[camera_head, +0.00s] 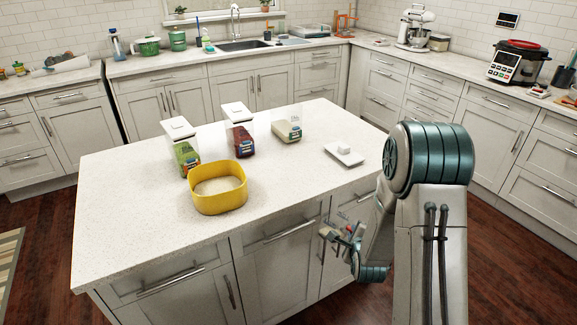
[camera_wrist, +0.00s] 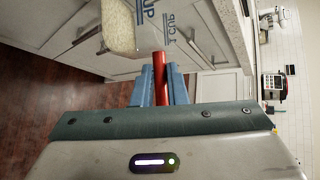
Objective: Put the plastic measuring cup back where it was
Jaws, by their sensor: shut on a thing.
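My gripper (camera_wrist: 160,88) is shut on the red handle (camera_wrist: 160,66) of the clear plastic measuring cup (camera_wrist: 166,22). The cup has blue lettering reading "1 CUP" and shows pale grainy contents (camera_wrist: 122,28) in the wrist view. The cup's upper part is cut off by the frame edge there. In the head view my gripper (camera_head: 343,240) is low, in front of the island's cabinet doors and below the countertop edge. The cup is small there and hard to make out among the fingers.
On the island (camera_head: 120,215) stand a yellow bowl (camera_head: 217,203) with pale contents, a green-labelled container (camera_head: 186,155), a red-labelled container (camera_head: 244,140) and an open container (camera_head: 288,128). A white lid (camera_head: 344,154) lies to the right. The island's front left top is clear.

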